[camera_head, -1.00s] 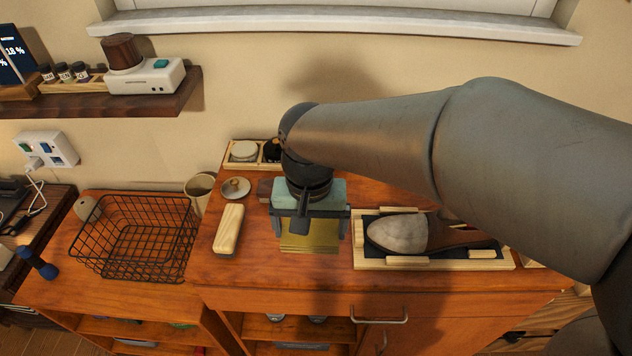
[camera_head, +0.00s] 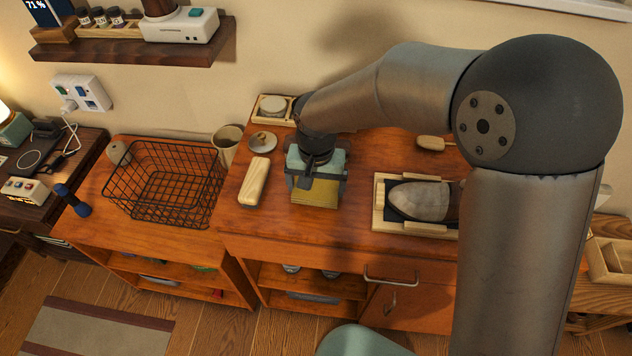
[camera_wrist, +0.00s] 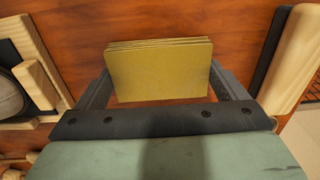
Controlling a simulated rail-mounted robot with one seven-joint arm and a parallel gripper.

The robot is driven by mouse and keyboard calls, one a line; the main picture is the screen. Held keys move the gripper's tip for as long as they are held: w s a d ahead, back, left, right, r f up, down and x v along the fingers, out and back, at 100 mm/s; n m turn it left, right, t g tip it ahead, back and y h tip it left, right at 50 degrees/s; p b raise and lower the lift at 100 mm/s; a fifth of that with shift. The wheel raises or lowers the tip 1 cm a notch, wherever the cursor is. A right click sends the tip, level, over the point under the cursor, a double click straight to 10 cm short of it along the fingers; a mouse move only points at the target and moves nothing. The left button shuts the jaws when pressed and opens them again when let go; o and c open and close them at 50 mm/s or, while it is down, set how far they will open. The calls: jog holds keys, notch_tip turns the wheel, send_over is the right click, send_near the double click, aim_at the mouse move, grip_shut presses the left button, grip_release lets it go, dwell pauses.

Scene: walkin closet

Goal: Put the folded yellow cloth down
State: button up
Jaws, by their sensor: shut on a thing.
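The folded yellow cloth (camera_head: 315,193) is a flat, layered square at my gripper (camera_head: 316,186), over the wooden counter between the pale wooden block and the shoe tray. In the wrist view the cloth (camera_wrist: 160,70) sits between the two dark fingers, its stacked layers showing along the far edge. My gripper (camera_wrist: 163,88) is shut on it. The head view looks down past my arm, and the gripper's body covers the cloth's rear part. I cannot tell whether the cloth touches the counter.
A pale wooden block (camera_head: 254,182) lies just left of the cloth. A wooden tray with a shoe (camera_head: 418,201) stands to the right. A black wire basket (camera_head: 166,185) is on the lower cabinet at left. A cup (camera_head: 227,143) and a small round lid (camera_head: 262,141) stand behind.

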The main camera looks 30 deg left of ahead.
aim_at(317, 187)
jog(key=shift+f, duration=0.15)
jog(key=o, duration=0.7)
notch_tip(317, 187, up, 12)
jog(key=shift+r+b, duration=0.2)
jog(key=shift+b, duration=0.15)
jog(key=shift+d, duration=0.1)
